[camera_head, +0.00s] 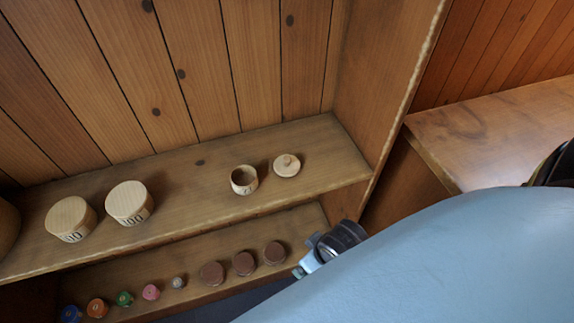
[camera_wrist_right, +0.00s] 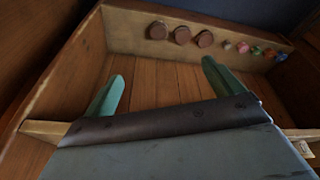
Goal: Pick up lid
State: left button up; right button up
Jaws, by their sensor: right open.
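The lid (camera_head: 287,165) is a pale round wooden disc with a small knob, lying knob up near the right end of the upper shelf. A small open wooden pot (camera_head: 244,180) stands just left of it, with a dark mark on its front. My right gripper (camera_head: 306,262) is in front of and below the upper shelf, apart from the lid, and partly hidden by my blue arm. In the right wrist view its two green fingers (camera_wrist_right: 162,80) are spread with nothing between them. The lid does not show there. My left gripper is not in view.
Two closed wooden canisters (camera_head: 130,203) stand left on the upper shelf (camera_head: 200,190). The lower shelf holds brown spools (camera_head: 244,263) and several small coloured ones (camera_head: 124,299). The shelf's side wall (camera_head: 375,80) rises right of the lid. A wooden counter (camera_head: 490,135) lies beyond.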

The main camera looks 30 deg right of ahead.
jog(key=w+a+r+n+t, duration=0.1)
jog(key=w+r+n+t, duration=0.1)
jog(key=w+r+t, duration=0.65)
jog(key=w+a+r+n+t, duration=0.2)
jog(key=w+r+t, duration=0.2)
jog(key=w+r, duration=0.95)
jog(key=a+r+n+y, duration=1.2)
jog(key=r+n+y, duration=0.2)
jog(key=n, duration=0.2)
jog(key=n+g+h, duration=1.4)
jog(key=n+g, duration=0.1)
jog(key=g, duration=0.1)
send_over(287, 158)
jog(key=f, duration=1.5)
jog(key=a+f, duration=0.1)
jog(key=f, duration=0.7)
jog(key=shift+f, duration=0.2)
jog(key=shift+d+f+b, duration=0.2)
jog(key=shift+d+f, duration=0.05)
jog(key=shift+f, duration=1.35)
jog(key=shift+d+f+b, duration=0.15)
jog(key=shift+d+f, duration=0.05)
jog(key=shift+f, duration=1.35)
